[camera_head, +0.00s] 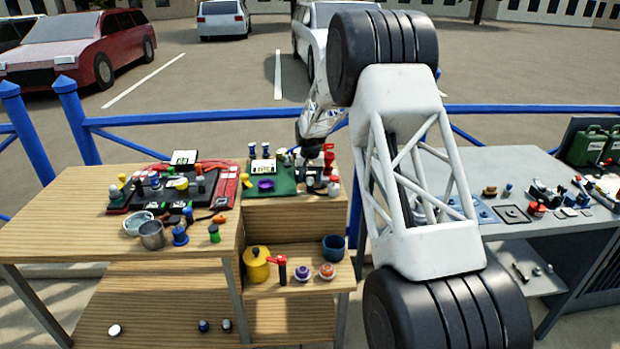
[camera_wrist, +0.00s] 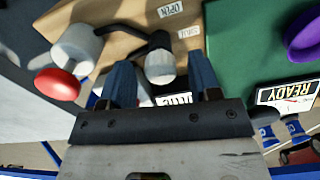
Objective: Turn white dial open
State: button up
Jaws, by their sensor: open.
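A pale white-grey knob (camera_wrist: 160,66) on a black stem lies between the blue fingertips of my gripper (camera_wrist: 161,72) in the wrist view. It looks like the white dial. The fingers are apart, one on each side of it; I cannot tell whether they touch it. An OPEN label (camera_wrist: 171,10) and a second label, partly readable as SHUT (camera_wrist: 189,32), lie just beyond it on a brown surface. In the head view my arm reaches to the back right of the wooden bench, and the dial cannot be clearly picked out there.
A white fitting with a red knob (camera_wrist: 57,84) stands close left of the fingers. A green mat (camera_wrist: 245,50) with a purple ring (camera_wrist: 304,36) and a READY sign (camera_wrist: 288,93) lies to the right. The wooden bench (camera_head: 60,225) holds several other small items; a blue railing (camera_head: 210,121) runs behind.

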jog(key=c, duration=0.9)
jog(key=shift+n, duration=0.3)
jog(key=n, duration=0.6)
jog(key=shift+n, duration=0.4)
jog(key=n, duration=0.4)
jog(key=shift+r+n, duration=0.1)
jog(key=shift+n, duration=1.7)
